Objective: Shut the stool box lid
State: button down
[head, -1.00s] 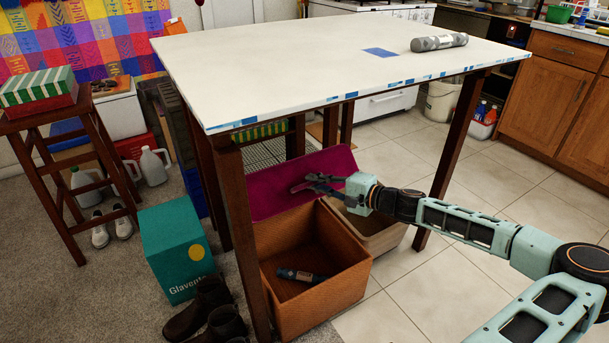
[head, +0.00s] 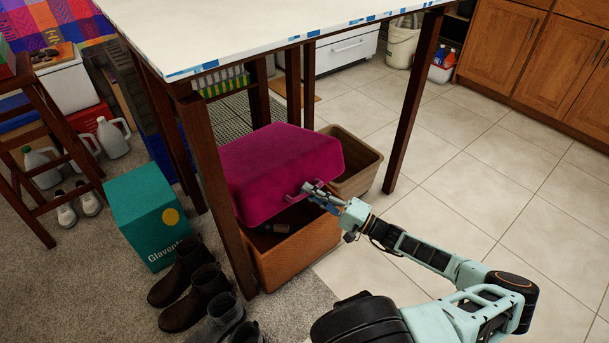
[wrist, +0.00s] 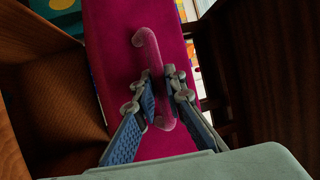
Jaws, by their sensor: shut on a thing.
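The stool box (head: 300,250) is an orange-brown box under the white table. Its magenta padded lid (head: 275,165) is tilted over the box, with a gap at the front edge that shows the dark inside. A small dark item inside is partly visible through the gap. My gripper (head: 312,190) is at the lid's front edge. In the wrist view, my gripper's fingers (wrist: 160,88) are closed on either side of the pink bar handle (wrist: 147,50) of the lid. The box's inner wall shows at the left of that view.
A table leg (head: 215,180) stands close to the box's left side. A tan bin (head: 355,160) sits behind at the right. A teal box (head: 140,225) and dark boots (head: 190,285) are at the left. Tiled floor at the right is clear.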

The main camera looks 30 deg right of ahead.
notch_tip(320, 180, down, 8)
jog(key=s+n+t+y, duration=0.1)
jog(key=s, duration=0.1)
jog(key=shift+d+f, duration=0.2)
jog(key=shift+d, duration=0.05)
jog(key=shift+s, duration=0.1)
dwell(0.4)
jog(key=c, duration=2.2)
grip_release()
jog(key=shift+c, duration=0.2)
jog(key=v, duration=0.7)
jog(key=shift+f, duration=0.25)
jog(key=shift+y, duration=0.3)
